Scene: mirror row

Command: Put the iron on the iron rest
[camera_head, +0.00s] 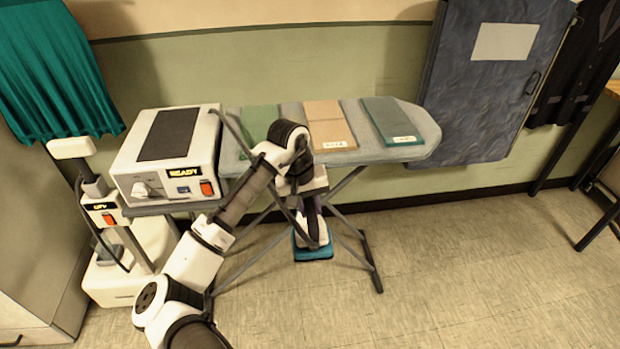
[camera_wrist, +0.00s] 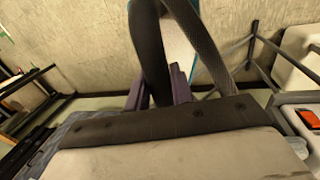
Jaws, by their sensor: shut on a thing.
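My gripper (camera_head: 309,203) is shut on the iron (camera_head: 312,240), which hangs in front of the ironing board, below its top. The iron has a white body, a dark handle and a blue underside. In the wrist view, the purple fingers of my gripper (camera_wrist: 178,88) close at the dark handle of the iron (camera_wrist: 148,45); part of its white body shows behind. The iron rest (camera_head: 172,134) seems to be the dark pad on top of the white station (camera_head: 150,174), left of the board. The pad is bare. My arm hides part of the board.
The grey ironing board (camera_head: 422,126) carries green (camera_head: 262,120), orange (camera_head: 330,125) and blue (camera_head: 392,120) folded cloths. A garment bag (camera_head: 480,85) hangs behind.

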